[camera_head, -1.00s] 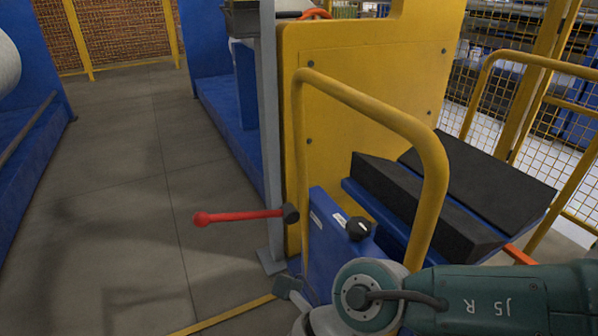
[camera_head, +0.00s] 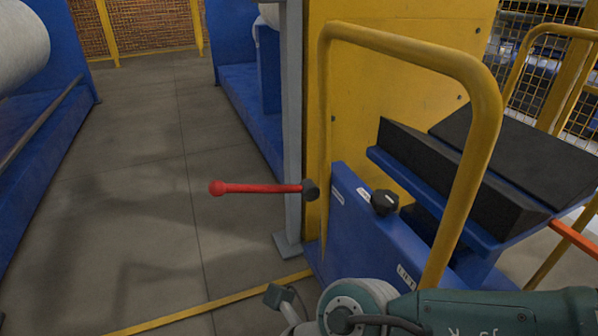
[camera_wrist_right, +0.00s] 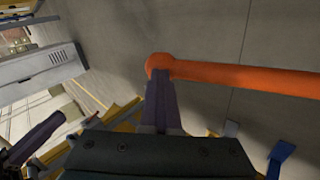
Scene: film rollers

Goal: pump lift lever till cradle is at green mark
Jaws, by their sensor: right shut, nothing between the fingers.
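The red lift lever (camera_head: 258,188) sticks out to the left, close to level, from a dark hub on the blue lift unit (camera_head: 365,235). In the head view my right arm lies at the bottom right, below the lever, and the fingertips are not clear. The cradle (camera_head: 448,183) has black sloped pads. I see no green mark. My left gripper is not in view.
A yellow tube handle (camera_head: 487,110) rises between my right arm and the cradle. A yellow panel (camera_head: 350,75) and grey post (camera_head: 291,130) stand behind the lever. The floor left of the lever is clear. A white roll (camera_head: 22,45) is at the far left.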

